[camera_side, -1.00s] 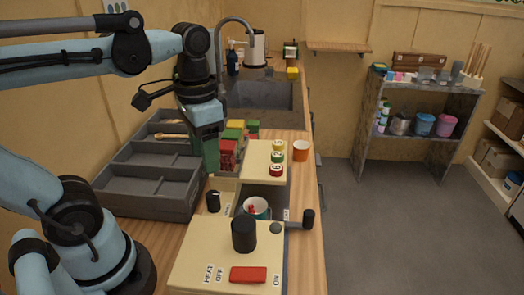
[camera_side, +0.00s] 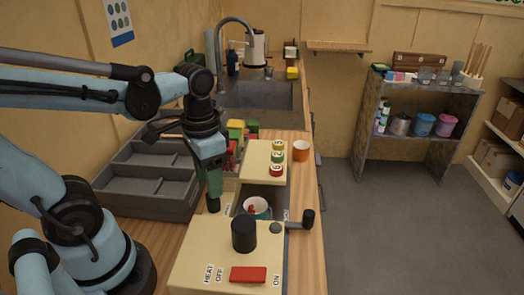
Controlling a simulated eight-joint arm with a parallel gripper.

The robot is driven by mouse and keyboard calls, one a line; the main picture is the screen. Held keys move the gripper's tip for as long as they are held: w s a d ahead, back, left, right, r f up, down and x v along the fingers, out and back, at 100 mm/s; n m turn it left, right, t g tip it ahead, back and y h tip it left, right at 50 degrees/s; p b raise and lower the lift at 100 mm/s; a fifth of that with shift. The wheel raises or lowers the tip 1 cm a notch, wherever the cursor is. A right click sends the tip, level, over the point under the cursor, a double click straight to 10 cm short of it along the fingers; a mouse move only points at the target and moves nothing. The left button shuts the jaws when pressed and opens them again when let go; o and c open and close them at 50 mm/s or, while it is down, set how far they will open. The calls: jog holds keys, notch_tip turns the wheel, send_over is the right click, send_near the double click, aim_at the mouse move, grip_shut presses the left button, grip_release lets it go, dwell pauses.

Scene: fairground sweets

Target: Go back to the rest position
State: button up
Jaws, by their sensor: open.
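My gripper (camera_side: 214,190) hangs pointing down, just left of the cream machine (camera_side: 222,253), close to the black knob (camera_side: 213,203) on its left side. The jaws look empty and open, though the fingertips are small in this view. My arm reaches in from the left, bent at the elbow above the grey compartment tray (camera_side: 140,195).
An orange cup (camera_side: 301,150), coloured boxes (camera_side: 236,128) and a sink (camera_side: 256,97) are behind. A black-handled lever (camera_side: 307,219) sticks out right. The floor at right is clear.

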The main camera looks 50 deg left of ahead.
jog(key=shift+f, duration=2.9)
jog(key=shift+r, duration=0.1)
jog(key=shift+r, duration=5.95)
notch_tip(320, 180, down, 12)
jog(key=shift+f, duration=0.1)
jog(key=n, duration=0.6)
jog(key=shift+d, duration=0.1)
jog(key=n, duration=0.6)
